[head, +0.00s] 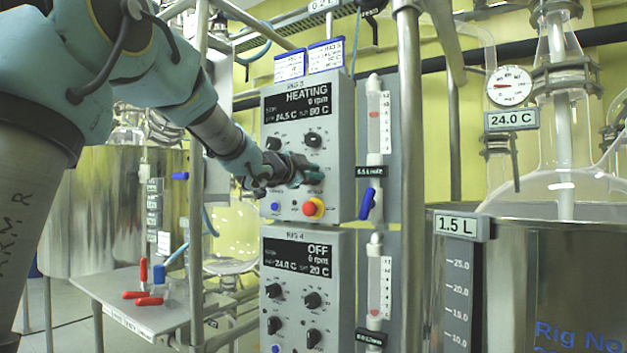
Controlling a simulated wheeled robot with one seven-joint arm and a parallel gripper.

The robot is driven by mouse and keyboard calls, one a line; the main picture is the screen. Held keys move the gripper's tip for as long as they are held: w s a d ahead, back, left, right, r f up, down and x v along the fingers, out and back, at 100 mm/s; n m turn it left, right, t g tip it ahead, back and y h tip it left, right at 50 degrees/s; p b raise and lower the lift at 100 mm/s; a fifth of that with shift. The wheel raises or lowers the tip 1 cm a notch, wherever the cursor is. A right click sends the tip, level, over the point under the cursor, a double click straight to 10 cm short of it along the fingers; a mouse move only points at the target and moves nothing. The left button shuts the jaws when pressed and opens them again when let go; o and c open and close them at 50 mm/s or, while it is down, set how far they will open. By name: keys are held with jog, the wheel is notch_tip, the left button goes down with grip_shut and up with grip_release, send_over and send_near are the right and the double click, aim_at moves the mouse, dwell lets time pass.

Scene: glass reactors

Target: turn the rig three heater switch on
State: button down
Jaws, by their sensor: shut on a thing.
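The rig three control box (340,120) hangs on the metal frame, with a display (297,109) that reads HEATING, 0 rpm, 24.5 C and 80 C. My gripper (313,178) reaches in from the left and is shut on the rig three heater switch, at the lower right of the box's knobs. The fingers cover the switch, so its pointer position cannot be read.
The rig four box (340,265) hangs directly below and reads OFF. A flow meter with a blue valve handle (371,203) and a metal post (410,150) stand close on the right. A steel vessel (550,230) is farther right. Red-handled items (143,270) are on a side table at lower left.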

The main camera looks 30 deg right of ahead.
jog(key=shift+w+a+f+m+b, duration=0.2)
jog(key=shift+f+m+b, duration=0.1)
jog(key=shift+f+m, duration=0.15)
jog(key=c, duration=0.9)
grip_release()
jog(key=shift+o, duration=0.6)
jog(key=shift+d+r, duration=0.1)
jog(key=shift+s+r, duration=0.1)
jog(key=v, duration=1)
jog(key=shift+s+a+b, duration=0.15)
jog(key=shift+a+b, duration=0.15)
jog(key=shift+a, duration=0.1)
